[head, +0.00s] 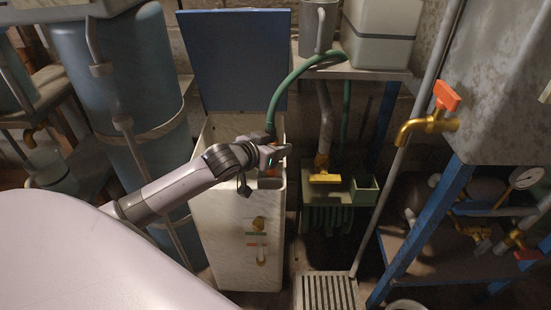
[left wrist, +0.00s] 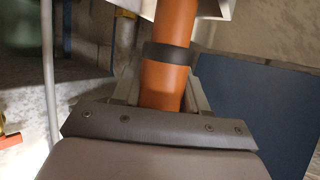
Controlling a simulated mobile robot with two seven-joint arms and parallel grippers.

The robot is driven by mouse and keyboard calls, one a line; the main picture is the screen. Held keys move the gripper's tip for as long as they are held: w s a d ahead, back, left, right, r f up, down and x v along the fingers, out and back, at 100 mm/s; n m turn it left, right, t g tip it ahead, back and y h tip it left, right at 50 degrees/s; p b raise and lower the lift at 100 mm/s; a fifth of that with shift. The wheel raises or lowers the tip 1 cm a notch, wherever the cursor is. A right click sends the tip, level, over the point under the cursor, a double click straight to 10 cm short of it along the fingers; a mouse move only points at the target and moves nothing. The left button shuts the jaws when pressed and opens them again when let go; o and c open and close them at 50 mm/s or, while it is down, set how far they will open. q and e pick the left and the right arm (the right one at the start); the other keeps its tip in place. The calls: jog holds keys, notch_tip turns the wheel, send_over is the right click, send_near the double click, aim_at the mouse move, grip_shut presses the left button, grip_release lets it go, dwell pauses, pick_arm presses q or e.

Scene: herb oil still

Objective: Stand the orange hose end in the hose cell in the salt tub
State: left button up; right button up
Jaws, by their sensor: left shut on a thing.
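The salt tub (head: 228,215) is a tall white bin with its blue lid (head: 237,62) standing open behind it. My left gripper (head: 280,154) is over the tub's open top, shut on the orange hose end. The orange hose end (left wrist: 170,60) has a dark band and runs between the jaws in the left wrist view. A bit of orange shows below the gripper in the head view. The green hose (head: 285,85) arcs down to the gripper. My gripper and the tub walls hide the hose cell and the hose tip, so I cannot tell whether the tip is inside the cell.
A shelf (head: 350,72) at the back holds a grey jug (head: 318,28) and a white container (head: 378,35). A blue barrel (head: 135,95) stands left of the tub. A brass tap (head: 428,126) with an orange handle juts out at the right. A slatted grate (head: 328,292) lies on the floor.

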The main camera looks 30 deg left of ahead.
pick_arm(q)
notch_tip(320, 180, down, 3)
jog(key=shift+f+b, duration=0.15)
jog(key=shift+b, duration=0.3)
jog(key=shift+f, duration=0.15)
jog(key=o, duration=1.1)
pick_arm(e)
jog(key=shift+w+a+r, duration=0.15)
jog(key=shift+a, duration=0.25)
